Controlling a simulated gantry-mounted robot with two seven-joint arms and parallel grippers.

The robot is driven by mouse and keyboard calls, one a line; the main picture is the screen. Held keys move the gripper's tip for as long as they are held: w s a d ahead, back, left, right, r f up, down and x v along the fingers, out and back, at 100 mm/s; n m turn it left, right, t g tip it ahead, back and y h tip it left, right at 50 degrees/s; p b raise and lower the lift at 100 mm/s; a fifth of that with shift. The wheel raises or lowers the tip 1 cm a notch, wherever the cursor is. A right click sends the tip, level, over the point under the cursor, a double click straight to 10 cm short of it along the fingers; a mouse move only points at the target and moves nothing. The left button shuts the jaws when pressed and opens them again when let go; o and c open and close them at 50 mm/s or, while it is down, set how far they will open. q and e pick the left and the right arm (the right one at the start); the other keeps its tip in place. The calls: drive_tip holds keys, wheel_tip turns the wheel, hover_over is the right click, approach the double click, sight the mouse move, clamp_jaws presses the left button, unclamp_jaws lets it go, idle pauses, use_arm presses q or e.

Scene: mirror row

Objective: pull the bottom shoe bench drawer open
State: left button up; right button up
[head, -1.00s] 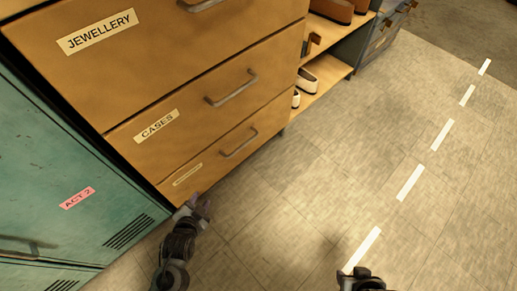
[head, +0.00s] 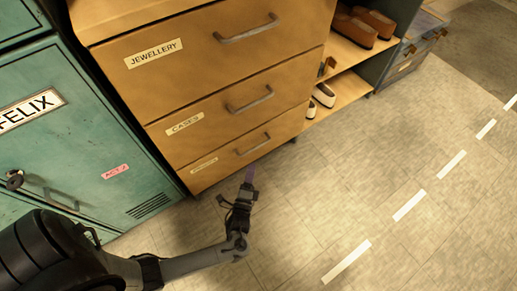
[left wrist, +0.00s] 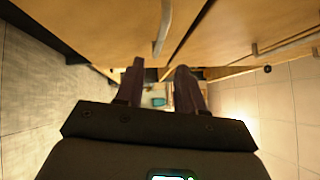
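The wooden bench unit has stacked drawers. Its bottom drawer (head: 215,167) looks shut, with a small label too blurred to read and a grey bar handle (head: 253,146). My left gripper (head: 250,174) is just in front of and below that handle, pointing toward the drawer. In the left wrist view my left gripper (left wrist: 160,75) has its two dark fingers apart with nothing held between them. A bar handle (left wrist: 163,28) shows just beyond the gap; I cannot tell whether it touches a finger. My right gripper is out of view.
Drawers labelled CASES (head: 218,117) and JEWELLERY (head: 200,60) sit above, both shut. Shelves with brown shoes (head: 357,30) and white-trimmed shoes (head: 324,95) are at the right. A green locker (head: 75,140) stands at the left. The tiled floor in front is clear.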

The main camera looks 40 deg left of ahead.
use_arm(q)
drive_tip(key=b+x, duration=0.3)
drive_tip(key=x, duration=0.6)
drive_tip(key=shift+f+b, duration=0.15)
drive_tip(key=shift+b, duration=0.15)
clamp_jaws()
